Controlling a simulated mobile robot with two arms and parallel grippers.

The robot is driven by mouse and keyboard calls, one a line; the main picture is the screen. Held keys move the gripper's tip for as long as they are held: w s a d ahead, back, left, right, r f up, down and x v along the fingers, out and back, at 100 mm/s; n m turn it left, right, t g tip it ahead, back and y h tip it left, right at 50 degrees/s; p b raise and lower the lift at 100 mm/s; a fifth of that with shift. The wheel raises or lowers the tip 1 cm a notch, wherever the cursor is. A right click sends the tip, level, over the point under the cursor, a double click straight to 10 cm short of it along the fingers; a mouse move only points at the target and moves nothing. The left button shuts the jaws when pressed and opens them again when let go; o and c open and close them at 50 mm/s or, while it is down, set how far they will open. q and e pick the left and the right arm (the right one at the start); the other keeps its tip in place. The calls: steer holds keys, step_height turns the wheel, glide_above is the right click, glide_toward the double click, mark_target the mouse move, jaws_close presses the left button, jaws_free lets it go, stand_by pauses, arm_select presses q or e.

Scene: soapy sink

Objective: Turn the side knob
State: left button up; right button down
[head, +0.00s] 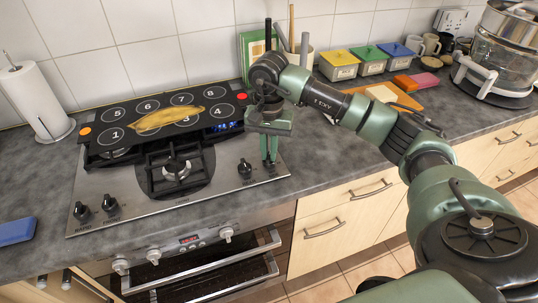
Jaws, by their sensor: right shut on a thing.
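The steel gas hob (150,205) has black knobs along its front: two at the left (108,202) and one nearer the right (245,167). My right gripper (269,160) points down at the hob's front right corner, just right of that visible knob. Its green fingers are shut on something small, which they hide. By its place in the row it appears to be the side knob; its angle cannot be seen. My left gripper is not in view.
A black numbered panel (105,135) with a yellow cloth (165,116) lies over the back of the hob. Oven knobs (153,256) and handles are below. A paper towel roll (36,100) and blue sponge (16,231) are left. Colored boxes (368,60) stand behind my right arm.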

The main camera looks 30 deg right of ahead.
steer(key=m+b, duration=0.1)
steer(key=m, duration=0.2)
steer(key=shift+m, duration=0.4)
steer(key=m+b, duration=0.1)
steer(key=m, duration=0.2)
steer(key=shift+m, duration=0.3)
steer(key=m+b, duration=0.1)
steer(key=m, duration=0.2)
steer(key=shift+m, duration=0.3)
steer(key=m, duration=0.3)
steer(key=shift+m+b, duration=0.3)
steer(key=m, duration=0.3)
steer(key=shift+r+m, duration=0.1)
steer(key=shift+m, duration=0.2)
steer(key=m, duration=0.3)
steer(key=shift+m, duration=0.4)
steer(key=m, duration=0.3)
steer(key=shift+m, duration=2.2)
